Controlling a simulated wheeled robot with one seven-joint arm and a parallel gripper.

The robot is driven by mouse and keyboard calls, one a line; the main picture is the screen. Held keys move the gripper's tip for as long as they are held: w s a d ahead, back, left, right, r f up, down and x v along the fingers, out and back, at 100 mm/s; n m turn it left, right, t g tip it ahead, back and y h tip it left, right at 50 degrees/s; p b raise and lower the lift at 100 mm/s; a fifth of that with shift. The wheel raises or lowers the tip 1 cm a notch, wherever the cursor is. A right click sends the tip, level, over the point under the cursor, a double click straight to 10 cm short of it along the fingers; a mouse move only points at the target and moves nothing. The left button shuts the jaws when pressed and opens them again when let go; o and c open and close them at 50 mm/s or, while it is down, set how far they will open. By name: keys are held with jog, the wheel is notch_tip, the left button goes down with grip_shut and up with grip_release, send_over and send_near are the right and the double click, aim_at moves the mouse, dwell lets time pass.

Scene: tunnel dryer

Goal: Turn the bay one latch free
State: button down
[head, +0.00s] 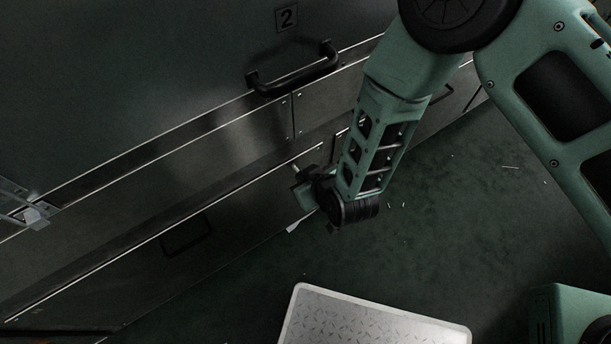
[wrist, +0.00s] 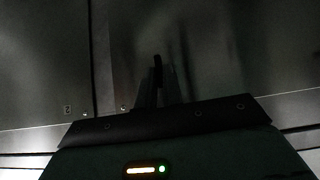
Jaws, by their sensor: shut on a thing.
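My gripper (head: 303,187) is low against the dark metal front, below and right of the black handle. In the wrist view my gripper (wrist: 158,92) has its fingers close together on a narrow dark upright bar (wrist: 158,68), which appears to be the latch. Its tip shows above the fingers; the rest is hidden. In the head view the gripper and wrist cover most of this spot. I cannot read a bay one label, nor tell how far the latch is turned.
A panel marked 2 (head: 287,18) carries a black bar handle (head: 295,72). Silver hardware (head: 37,213) sits at the far left. A pale treaded plate (head: 375,322) lies at the bottom. The dark green floor (head: 480,230) is open to the right, with small scraps.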

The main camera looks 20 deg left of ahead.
jog(key=c, duration=1.5)
grip_release()
jog(key=shift+f, duration=0.1)
jog(key=shift+c, duration=0.2)
jog(key=p+v, duration=0.2)
jog(key=v, duration=1.5)
jog(key=shift+d, duration=0.1)
